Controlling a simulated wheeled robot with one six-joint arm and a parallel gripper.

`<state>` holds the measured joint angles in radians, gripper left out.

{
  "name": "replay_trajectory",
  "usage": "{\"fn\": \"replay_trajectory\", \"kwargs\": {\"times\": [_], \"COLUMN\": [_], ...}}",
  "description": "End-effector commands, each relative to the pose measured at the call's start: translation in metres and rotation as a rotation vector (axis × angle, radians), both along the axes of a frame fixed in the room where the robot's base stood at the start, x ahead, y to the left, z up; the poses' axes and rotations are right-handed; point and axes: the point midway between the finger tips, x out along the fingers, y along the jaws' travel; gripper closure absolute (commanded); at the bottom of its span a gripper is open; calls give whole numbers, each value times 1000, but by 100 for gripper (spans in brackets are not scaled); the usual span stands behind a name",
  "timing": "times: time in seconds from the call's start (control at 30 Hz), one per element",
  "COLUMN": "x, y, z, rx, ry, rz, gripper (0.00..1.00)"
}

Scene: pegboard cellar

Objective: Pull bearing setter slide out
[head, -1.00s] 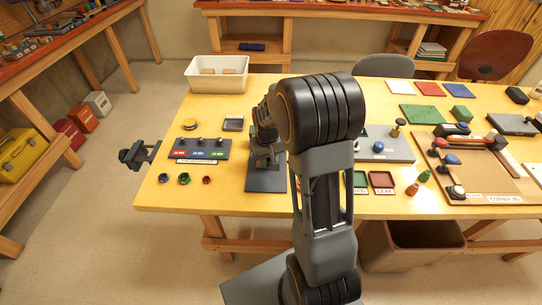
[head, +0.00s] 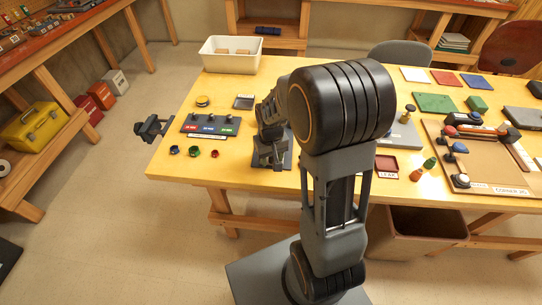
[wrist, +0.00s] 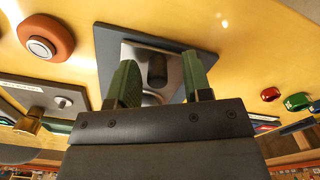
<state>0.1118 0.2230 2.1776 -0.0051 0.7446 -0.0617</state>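The bearing setter appears to be the dark plate (head: 286,160) near the table's front edge, largely hidden behind my arm in the head view. My gripper (head: 271,153) is over its front part. In the wrist view the dark base (wrist: 192,40) carries a bright metal piece with a dark upright knob (wrist: 157,68), which may be the slide's handle. My gripper (wrist: 160,84) is open, its green fingers on either side of the knob in the picture. A gap shows on both sides. I cannot tell how far the slide is out.
A block with several knobs (head: 210,125) and small coloured rings (head: 193,152) lie to the left. A white bin (head: 230,56) stands behind. A red tray (head: 386,164) and a cornered board (head: 490,165) are to the right. An orange round thing (wrist: 45,38) shows in the wrist view.

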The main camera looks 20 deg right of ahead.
Motion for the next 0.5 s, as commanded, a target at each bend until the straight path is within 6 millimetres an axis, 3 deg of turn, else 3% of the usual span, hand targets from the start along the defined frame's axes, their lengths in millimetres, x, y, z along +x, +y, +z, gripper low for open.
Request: {"fn": "replay_trajectory", "kwargs": {"times": [0.27,0.5], "x": [1,2], "y": [-1,0], "z": [2,34], "rx": [-1,-2], "ry": [-4,-8], "rz": [0,2], "gripper": [54,54]}}
